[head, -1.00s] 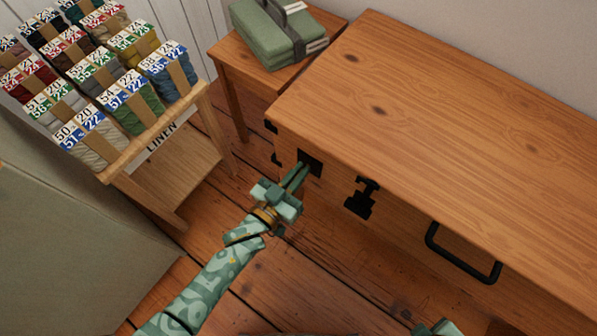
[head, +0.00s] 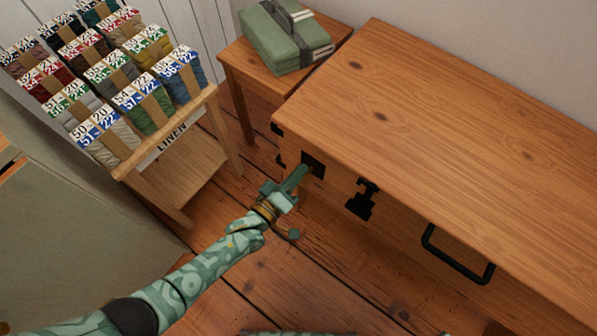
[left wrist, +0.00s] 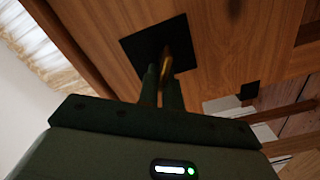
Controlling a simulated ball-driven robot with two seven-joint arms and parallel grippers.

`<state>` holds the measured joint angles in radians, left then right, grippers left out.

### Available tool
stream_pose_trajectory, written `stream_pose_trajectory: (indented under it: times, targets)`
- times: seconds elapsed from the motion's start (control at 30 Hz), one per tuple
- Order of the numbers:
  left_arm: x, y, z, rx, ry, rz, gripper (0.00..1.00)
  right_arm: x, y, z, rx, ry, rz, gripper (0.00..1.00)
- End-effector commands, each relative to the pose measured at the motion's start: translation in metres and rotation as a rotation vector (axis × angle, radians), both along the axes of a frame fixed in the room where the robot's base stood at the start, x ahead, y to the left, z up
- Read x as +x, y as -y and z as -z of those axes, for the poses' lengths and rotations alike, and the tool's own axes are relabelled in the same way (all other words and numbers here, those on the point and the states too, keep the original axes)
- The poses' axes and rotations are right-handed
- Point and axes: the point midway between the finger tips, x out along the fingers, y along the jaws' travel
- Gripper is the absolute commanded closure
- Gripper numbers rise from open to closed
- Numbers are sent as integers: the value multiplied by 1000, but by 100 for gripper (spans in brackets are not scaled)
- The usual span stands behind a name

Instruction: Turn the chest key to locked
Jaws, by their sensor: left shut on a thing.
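The wooden chest (head: 440,110) fills the right of the head view. A black square lock plate (head: 314,164) is on its front near the left corner, and it shows dark in the left wrist view (left wrist: 137,47). A brass key (left wrist: 167,65) stands out from the plate between my finger ends. My left gripper (head: 302,172) is shut on the key, its fingers reaching up to the plate. The fingers and hand hide most of the key in the head view. My right gripper is not in view.
A black latch (head: 361,199) and a black bar handle (head: 456,256) stick out from the chest front, right of the lock. A thread rack (head: 190,145) stands left. A green case (head: 285,38) lies on a small side table (head: 238,68). Floor before the chest is clear.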

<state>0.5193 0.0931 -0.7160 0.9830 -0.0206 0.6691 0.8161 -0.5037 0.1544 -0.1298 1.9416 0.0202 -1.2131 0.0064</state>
Motion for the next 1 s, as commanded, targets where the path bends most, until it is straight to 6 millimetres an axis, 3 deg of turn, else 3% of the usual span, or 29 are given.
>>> stream_pose_trajectory:
  times: [0.5,1.0]
  targets:
    - [1,-4,10,-345,-258,-2,100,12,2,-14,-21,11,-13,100]
    - [1,-4,12,-477,-353,-3,100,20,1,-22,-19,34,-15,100]
